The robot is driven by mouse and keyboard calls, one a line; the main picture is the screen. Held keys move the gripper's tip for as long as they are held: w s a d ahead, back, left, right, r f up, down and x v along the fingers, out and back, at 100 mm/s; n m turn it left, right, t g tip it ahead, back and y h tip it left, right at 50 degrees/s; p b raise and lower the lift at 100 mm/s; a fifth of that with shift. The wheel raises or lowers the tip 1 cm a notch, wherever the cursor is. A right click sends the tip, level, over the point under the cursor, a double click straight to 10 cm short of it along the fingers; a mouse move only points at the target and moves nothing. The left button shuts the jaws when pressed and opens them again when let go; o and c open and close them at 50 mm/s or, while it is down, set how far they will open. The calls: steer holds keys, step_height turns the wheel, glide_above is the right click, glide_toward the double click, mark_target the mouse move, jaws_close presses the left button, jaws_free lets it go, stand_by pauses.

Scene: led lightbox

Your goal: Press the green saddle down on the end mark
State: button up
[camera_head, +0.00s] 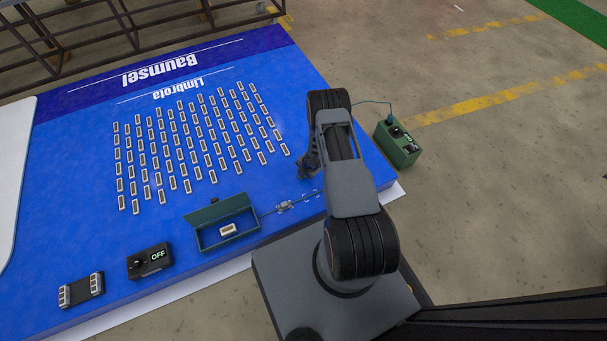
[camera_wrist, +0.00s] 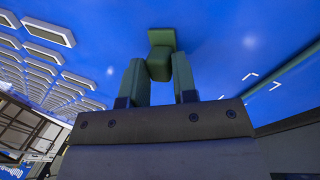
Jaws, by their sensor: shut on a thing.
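The green saddle (camera_wrist: 160,57) is in the wrist view, between the two fingers of my gripper (camera_wrist: 159,72). My gripper is shut on it. In the head view my gripper (camera_head: 309,166) is a dark shape at the left of my arm, over the right part of the blue panel; the saddle cannot be made out there. White corner marks (camera_wrist: 250,76) lie on the blue surface right of the saddle in the wrist view. Corner marks also show beside the cable (camera_head: 268,212) in the head view, partly hidden by my arm. The saddle is apart from these marks.
An open green box (camera_head: 196,218) with a pale module (camera_head: 228,229) stands at the panel's front. A black box reading OFF (camera_head: 149,261) and a dark holder (camera_head: 81,290) are left of it. Rows of LED modules (camera_head: 188,140) fill the middle. A green unit (camera_head: 397,144) stands right.

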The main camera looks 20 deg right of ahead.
steer(key=shift+c, duration=1.1)
steer(key=shift+r, duration=0.1)
jaws_close()
steer(key=shift+r+p, duration=0.25)
steer(key=shift+p, duration=0.05)
steer(key=shift+r+p, duration=0.4)
steer(key=shift+r, duration=0.1)
steer(key=shift+r, duration=0.15)
